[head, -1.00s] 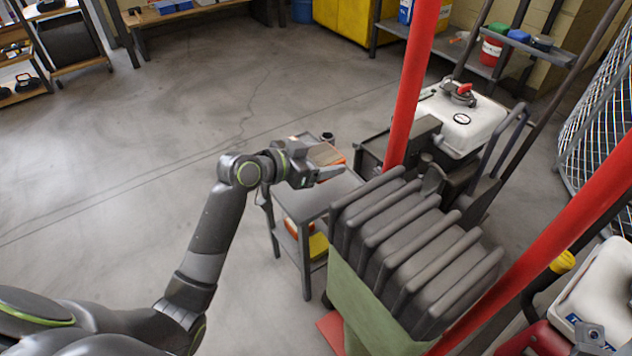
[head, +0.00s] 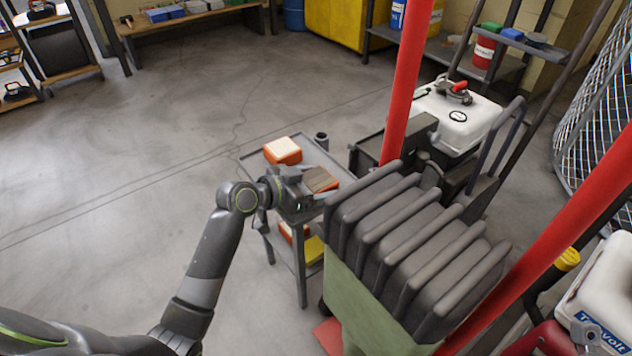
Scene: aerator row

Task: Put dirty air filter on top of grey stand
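A dirty air filter (head: 321,179) with a brown top and orange edge is at the front right of the grey stand's top. I cannot tell whether it rests there or is held slightly above. The grey stand (head: 322,158) is a small two-level cart. My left gripper (head: 307,190) is low over its front part, right beside the dirty filter and overlapping its left side in view. Its fingers are dark and partly hidden, so I cannot tell whether they grip the filter. My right gripper is not in view.
A cleaner white-topped orange filter (head: 283,150) and a dark cup (head: 321,142) stand at the stand's back. Grey upright slabs (head: 400,240) in a green holder crowd its right side, near a red post (head: 408,85). The floor to the left is clear.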

